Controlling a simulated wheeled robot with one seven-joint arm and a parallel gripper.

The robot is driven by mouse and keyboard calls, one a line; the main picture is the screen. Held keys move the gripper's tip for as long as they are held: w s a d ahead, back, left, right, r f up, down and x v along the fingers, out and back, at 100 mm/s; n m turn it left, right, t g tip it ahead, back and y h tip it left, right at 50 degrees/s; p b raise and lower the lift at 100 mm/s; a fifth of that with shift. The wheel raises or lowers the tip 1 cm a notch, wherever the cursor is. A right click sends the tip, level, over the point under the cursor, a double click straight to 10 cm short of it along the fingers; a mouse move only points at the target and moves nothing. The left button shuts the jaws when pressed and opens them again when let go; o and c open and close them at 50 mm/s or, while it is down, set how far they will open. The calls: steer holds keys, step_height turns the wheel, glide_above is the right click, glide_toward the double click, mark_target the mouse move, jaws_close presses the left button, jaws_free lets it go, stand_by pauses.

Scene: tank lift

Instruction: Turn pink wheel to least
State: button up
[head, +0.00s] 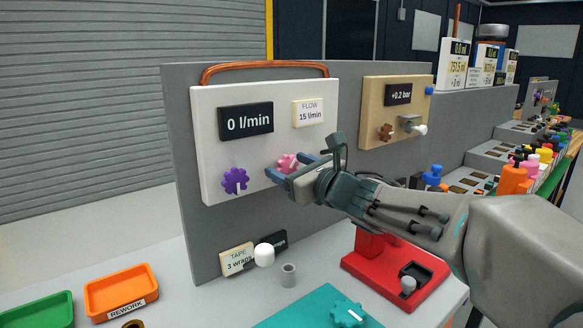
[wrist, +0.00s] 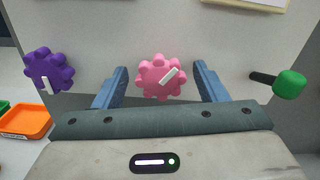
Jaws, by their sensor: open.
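The pink wheel (head: 287,162) is a lobed knob on the white panel (head: 215,105), partly hidden by my gripper in the head view. In the wrist view the pink wheel (wrist: 161,77) shows a white pointer mark slanting to the upper right. My gripper (wrist: 161,88) is open, with one blue finger on each side of the wheel and a gap to both. In the head view my gripper (head: 293,171) is at the panel, level with the wheel. I cannot tell whether any finger touches it. The dark display (head: 246,121) reads 0 l/min.
A purple wheel (head: 235,181) is left of the pink one, and a green-tipped lever (wrist: 289,84) is to the right in the wrist view. A FLOW 15 l/min card (head: 309,112) is above. A red stand (head: 392,277) and orange REWORK tray (head: 121,291) are below.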

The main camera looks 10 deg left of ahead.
steer(key=c, duration=1)
